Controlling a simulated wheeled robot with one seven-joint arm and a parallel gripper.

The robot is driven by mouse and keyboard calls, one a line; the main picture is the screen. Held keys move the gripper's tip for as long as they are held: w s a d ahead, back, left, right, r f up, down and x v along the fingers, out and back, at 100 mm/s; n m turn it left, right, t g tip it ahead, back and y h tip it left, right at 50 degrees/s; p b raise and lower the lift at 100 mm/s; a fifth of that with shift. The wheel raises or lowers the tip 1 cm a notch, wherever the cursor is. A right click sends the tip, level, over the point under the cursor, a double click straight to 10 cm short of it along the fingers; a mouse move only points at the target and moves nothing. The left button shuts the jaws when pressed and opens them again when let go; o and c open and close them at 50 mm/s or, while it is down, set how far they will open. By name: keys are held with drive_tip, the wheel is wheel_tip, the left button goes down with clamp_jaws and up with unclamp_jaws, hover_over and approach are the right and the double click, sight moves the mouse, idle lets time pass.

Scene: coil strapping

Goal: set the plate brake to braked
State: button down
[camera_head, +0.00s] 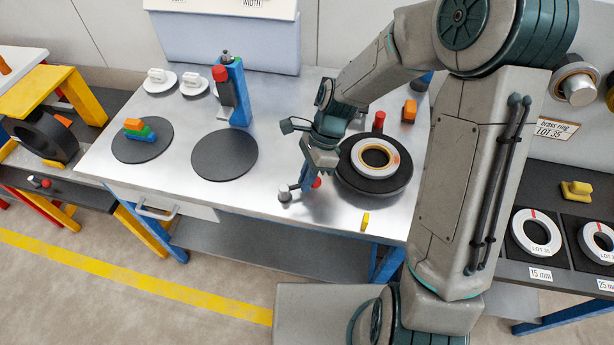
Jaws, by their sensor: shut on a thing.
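The round dark plate (402,182) sits on the metal table's right part and carries a white and tan ring (393,162). In front and left of the plate is what looks like the plate brake, a small lever with a red knob (316,183).
A red-topped post (379,121) and an orange block (409,110) stand behind the plate. A yellow piece (365,221) lies near the front edge. A second dark disc (224,155) and a blue upright tool (237,92) are further left. The table front between them is clear.

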drive_tip(key=shift+w, duration=0.15)
drive_tip(key=n, duration=0.1)
drive_tip(key=w+a+n+h+p, duration=0.1)
drive_tip(key=n, duration=0.1)
drive_tip(key=w+n+g, duration=0.1)
drive_tip(key=shift+a+n+h, duration=0.15)
drive_tip(key=shift+n+h, duration=0.25)
drive_tip(key=n, duration=0.1)
drive_tip(key=w+a+n+h+p, duration=0.1)
drive_tip(key=n, duration=0.1)
drive_tip(key=shift+a+n+g+h, duration=0.25)
drive_tip(key=shift+n+g+h, duration=0.05)
drive_tip(key=a+n, duration=0.1)
drive_tip(key=n+h, duration=0.1)
drive_tip(key=n, duration=0.1)
drive_tip(key=shift+w+a+n, duration=0.2)
drive_tip(key=shift+a+n, duration=0.1)
drive_tip(key=shift+a, duration=0.05)
drive_tip(key=shift+a+n+t+h, duration=0.2)
drive_tip(key=shift+a+n+h, duration=0.3)
drive_tip(key=shift+n, duration=0.45)
drive_tip(key=shift+a+n+t+h, duration=0.2)
drive_tip(key=shift+a+n+h, duration=0.3)
drive_tip(key=shift+n, duration=0.45)
drive_tip(key=c, duration=1.5)
unclamp_jaws()
